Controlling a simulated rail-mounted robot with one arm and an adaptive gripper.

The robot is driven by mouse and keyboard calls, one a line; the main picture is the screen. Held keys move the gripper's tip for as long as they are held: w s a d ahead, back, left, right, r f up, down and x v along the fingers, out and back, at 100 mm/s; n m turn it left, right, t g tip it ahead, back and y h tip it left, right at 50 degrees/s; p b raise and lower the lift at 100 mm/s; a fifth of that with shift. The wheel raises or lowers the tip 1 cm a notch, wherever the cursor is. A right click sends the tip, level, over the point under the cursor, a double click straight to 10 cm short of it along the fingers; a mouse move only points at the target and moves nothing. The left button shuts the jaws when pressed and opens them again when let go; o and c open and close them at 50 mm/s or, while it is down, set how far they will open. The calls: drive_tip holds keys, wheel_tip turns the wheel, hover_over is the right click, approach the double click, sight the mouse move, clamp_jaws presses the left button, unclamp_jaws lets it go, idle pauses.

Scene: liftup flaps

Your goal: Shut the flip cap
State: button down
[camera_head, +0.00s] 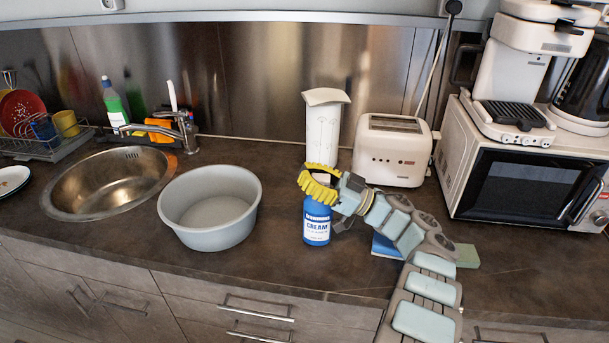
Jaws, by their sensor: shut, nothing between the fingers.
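A blue bottle with a white "CREAM" label (317,229) stands upright on the dark worktop, near the middle. My gripper (308,181), with yellow ribbed fingers, is directly over the top of the bottle, coming in from the right. The fingers are shut with nothing between them. They cover the bottle's top, so the flip cap and its angle are hidden. I cannot tell whether the fingers touch the cap.
A grey basin (211,238) stands left of the bottle, beside the sink (75,190). A microwave (520,180) is farther right.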

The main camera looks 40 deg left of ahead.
drive_tip(key=shift+f, duration=0.2)
drive_tip(key=c, duration=0.8)
unclamp_jaws()
drive_tip(key=shift+d, duration=0.2)
drive_tip(key=shift+o, duration=0.2)
drive_tip(key=shift+a, duration=0.1)
drive_tip(key=shift+r, duration=0.1)
wheel_tip(320, 180, up, 10)
